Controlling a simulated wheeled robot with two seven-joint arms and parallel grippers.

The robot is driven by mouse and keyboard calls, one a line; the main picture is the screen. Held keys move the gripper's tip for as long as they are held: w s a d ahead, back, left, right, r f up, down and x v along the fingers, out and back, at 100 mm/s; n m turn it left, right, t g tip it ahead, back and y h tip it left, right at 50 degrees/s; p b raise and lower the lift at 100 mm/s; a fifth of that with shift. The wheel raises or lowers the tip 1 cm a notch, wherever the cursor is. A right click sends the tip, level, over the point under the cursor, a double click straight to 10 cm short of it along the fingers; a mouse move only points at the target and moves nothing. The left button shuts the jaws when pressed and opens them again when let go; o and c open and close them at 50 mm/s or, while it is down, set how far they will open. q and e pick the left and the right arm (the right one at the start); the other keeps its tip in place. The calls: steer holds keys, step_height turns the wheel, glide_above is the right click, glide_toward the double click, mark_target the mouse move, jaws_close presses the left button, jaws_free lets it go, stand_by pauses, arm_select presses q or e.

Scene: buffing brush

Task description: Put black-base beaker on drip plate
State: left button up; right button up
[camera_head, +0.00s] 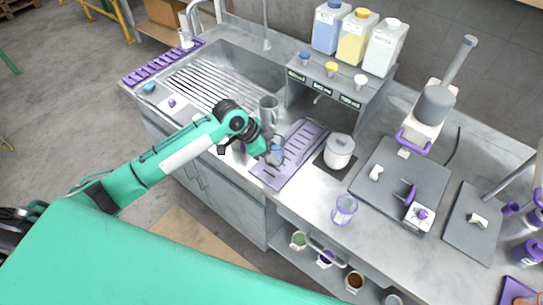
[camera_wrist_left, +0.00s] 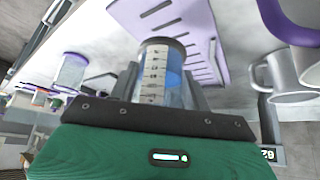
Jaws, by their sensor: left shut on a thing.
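The black-base beaker (camera_wrist_left: 160,72), clear with a printed scale and blue liquid, is between the fingers of my left gripper (camera_wrist_left: 158,88). In the wrist view its dark base points to the top of the picture. In the head view the beaker (camera_head: 277,147) is partly hidden by my left gripper (camera_head: 272,152). That gripper is shut on it, over the left side of the lavender slotted drip plate (camera_head: 303,137). The plate also shows in the wrist view (camera_wrist_left: 200,62). I cannot tell whether the beaker touches it. My right gripper is not in view.
A white lidded pot (camera_head: 339,151) stands right of the plate. A purple-rimmed beaker (camera_head: 344,209) stands nearer the counter's front edge, with clear counter around it. The sink (camera_head: 222,75) lies left.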

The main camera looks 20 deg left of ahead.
arm_select(q)
steer(key=shift+f, duration=0.6)
step_height(320, 180, down, 3)
steer(key=shift+r+p, duration=0.2)
steer(key=shift+p, duration=0.35)
steer(key=shift+f, duration=0.45)
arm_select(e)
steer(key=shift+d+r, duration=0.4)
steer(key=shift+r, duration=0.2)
arm_select(q)
steer(key=o, duration=0.6)
steer(key=shift+f, duration=0.1)
steer(key=o, duration=0.4)
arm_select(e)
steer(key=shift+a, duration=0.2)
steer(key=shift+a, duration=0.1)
